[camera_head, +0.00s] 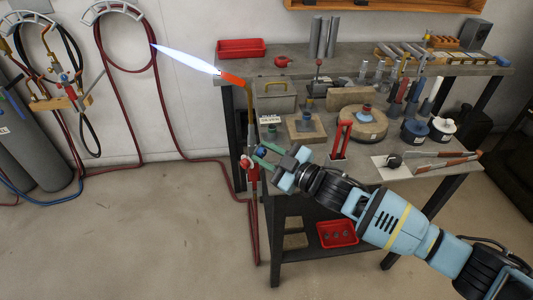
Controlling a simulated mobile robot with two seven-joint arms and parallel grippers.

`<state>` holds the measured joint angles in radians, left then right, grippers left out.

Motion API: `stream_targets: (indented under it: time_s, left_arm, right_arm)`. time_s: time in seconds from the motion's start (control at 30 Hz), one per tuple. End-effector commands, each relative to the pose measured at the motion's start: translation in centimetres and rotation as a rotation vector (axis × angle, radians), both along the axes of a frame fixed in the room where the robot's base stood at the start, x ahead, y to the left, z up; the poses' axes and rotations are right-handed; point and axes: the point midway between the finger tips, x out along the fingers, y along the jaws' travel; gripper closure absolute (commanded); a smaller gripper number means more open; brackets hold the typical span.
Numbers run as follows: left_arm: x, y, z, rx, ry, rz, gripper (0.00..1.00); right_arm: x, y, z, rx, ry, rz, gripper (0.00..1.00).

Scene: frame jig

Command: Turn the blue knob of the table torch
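The table torch (249,98) stands upright at the left edge of the workbench, with a bent brass tube and an orange-red tip. A long blue-white flame (187,59) points left from the tip. A red knob (247,163) shows low on the torch body. My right gripper (259,154) reaches in from the right, with its green fingers beside the torch body just above the red knob. The fingers look apart, with a small dark bluish spot between them. I cannot make out the blue knob clearly, nor whether the fingers grip it. My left gripper is out of view.
The workbench (367,172) holds a round block, a red stand, cans and tools right of the torch. A red tray (241,48) sits on the back shelf. Red hoses and gas cylinders (45,150) are at the left. The floor at front left is clear.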

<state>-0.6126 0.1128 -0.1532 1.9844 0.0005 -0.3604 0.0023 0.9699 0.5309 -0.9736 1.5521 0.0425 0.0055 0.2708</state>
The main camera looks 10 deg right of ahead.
Motion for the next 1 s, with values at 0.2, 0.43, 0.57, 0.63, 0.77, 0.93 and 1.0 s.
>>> stream_targets:
  time_s: [0.2, 0.43, 0.57, 0.63, 0.77, 0.93, 1.0]
  left_arm:
    - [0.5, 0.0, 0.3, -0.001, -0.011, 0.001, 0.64]
    - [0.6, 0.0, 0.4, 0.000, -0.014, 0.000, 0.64]
    - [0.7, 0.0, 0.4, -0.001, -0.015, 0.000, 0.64]
    - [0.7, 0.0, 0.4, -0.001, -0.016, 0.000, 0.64]
    - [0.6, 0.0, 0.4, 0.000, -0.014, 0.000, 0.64]
    - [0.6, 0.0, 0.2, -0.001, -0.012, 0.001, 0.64]
    - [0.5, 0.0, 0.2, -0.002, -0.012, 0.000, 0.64]
  right_arm:
    - [0.0, 0.0, 0.0, 0.001, 0.001, 0.000, 0.55]
    - [-0.3, -0.3, 0.0, 0.001, 0.002, 0.000, 0.55]
    - [-1.2, -1.3, -0.1, 0.000, 0.003, -0.001, 0.55]
    - [-2.1, -2.1, 0.0, -0.001, 0.002, -0.001, 0.55]
    - [-3.6, -3.6, -0.1, 0.000, 0.004, -0.001, 0.55]
    - [-5.0, -5.0, -0.1, 0.000, 0.003, -0.001, 0.55]
    - [-5.3, -5.3, 0.0, 0.001, 0.002, 0.000, 0.55]
